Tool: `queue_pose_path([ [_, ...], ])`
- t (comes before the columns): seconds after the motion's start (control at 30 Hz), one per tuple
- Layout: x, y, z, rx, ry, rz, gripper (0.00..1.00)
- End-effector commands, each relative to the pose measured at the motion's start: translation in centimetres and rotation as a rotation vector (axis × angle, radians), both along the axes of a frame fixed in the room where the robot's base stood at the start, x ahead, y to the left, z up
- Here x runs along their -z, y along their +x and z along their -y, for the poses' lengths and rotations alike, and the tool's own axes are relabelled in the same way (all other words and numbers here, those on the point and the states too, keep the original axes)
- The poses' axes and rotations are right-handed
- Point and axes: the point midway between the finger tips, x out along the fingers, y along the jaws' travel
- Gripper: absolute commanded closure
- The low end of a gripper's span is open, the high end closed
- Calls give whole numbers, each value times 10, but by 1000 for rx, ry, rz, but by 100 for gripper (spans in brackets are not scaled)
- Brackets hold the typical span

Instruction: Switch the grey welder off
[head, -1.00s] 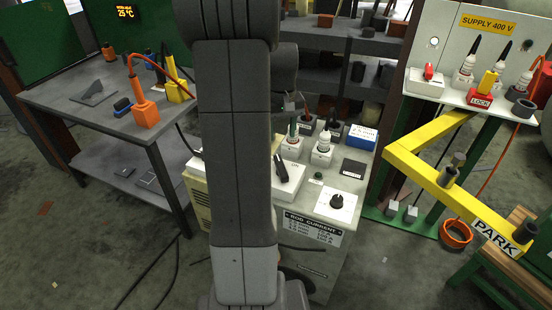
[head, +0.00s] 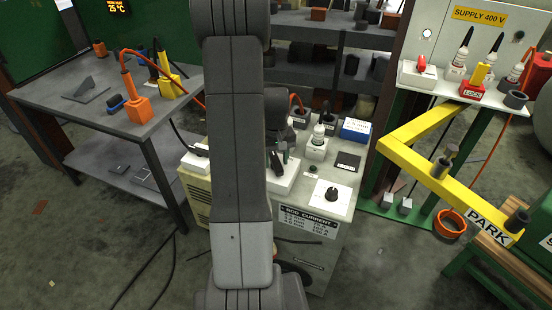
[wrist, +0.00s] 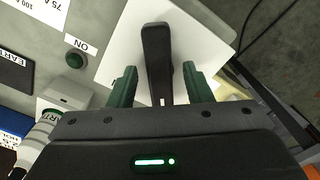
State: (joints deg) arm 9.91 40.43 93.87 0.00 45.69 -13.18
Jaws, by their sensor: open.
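The grey welder (head: 322,262) is a pale cabinet with a "ROD CURRENT" label, partly hidden behind my arm. Its switch is a black lever (wrist: 156,40) on a white plate (wrist: 122,50) on the top; a corner of that plate shows in the head view (head: 284,184). My gripper (wrist: 158,72) is open, with one green fingertip on each side of the lever. I cannot tell whether either fingertip touches it. In the head view my gripper (head: 279,158) is low over the plate. A green lamp (wrist: 75,60) marked "ON" sits beside the plate; I cannot tell if it is lit.
A black dial (head: 332,194) is on the welder's top, with sockets and plugs (head: 318,140) behind. A workbench (head: 60,105) with orange and yellow plugs stands left. A supply panel (head: 480,45) and a yellow "PARK" arm (head: 440,185) stand right.

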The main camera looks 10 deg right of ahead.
Motion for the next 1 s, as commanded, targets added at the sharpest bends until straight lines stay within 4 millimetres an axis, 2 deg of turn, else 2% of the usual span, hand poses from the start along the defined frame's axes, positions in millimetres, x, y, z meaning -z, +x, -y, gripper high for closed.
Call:
queue_pose_path([
  [0.17,0,0,0,0,0,0,56],
  [0.3,0,0,0,0,0,0,84],
  [0.4,0,0,0,0,0,0,99],
  [0.77,0,0,0,-58,0,0,99],
  [1.0,1,0,1,-217,0,1,99],
])
